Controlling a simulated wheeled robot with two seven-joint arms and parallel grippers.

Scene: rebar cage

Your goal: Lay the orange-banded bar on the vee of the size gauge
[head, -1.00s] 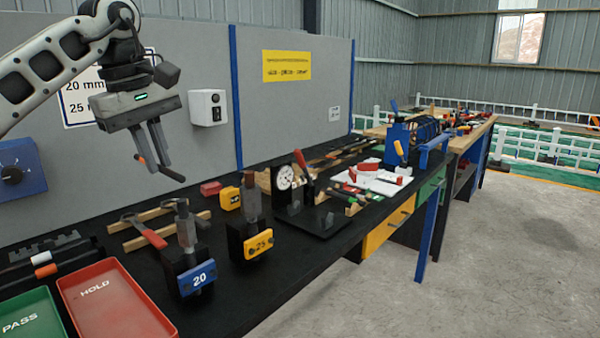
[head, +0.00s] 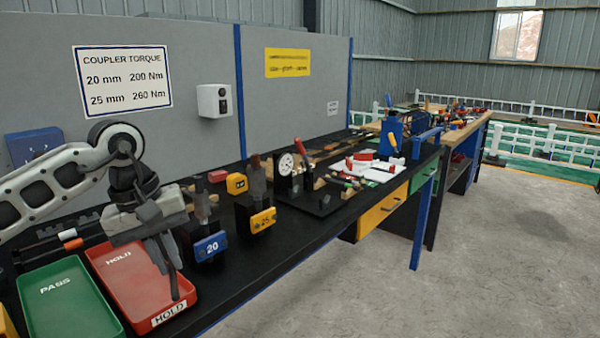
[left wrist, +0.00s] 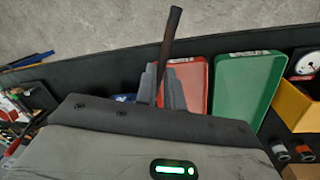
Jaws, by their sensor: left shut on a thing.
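My left gripper (head: 163,252) points down over the red HOLD tray (head: 183,290), shut on a dark bar (head: 172,280). The bar hangs steeply downward in the head view. In the left wrist view the bar (left wrist: 170,50) sticks out past the fingers, beside the red tray; no orange band shows on its visible part. A white-faced dial gauge (head: 287,163) stands on the bench with a black plate and small blocks before it. Another dial (left wrist: 305,63) shows at the right of the left wrist view. I cannot make out a vee on either. My right gripper is out of view.
The green PASS tray (head: 65,290) lies left of the red tray. Blocks marked 20 (head: 210,247) and 25 (head: 262,220) stand to the right. An orange-ended piece (head: 72,244) and a white-ended piece (head: 67,234) lie behind the trays. A yellow bin (left wrist: 295,105) adjoins the green tray.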

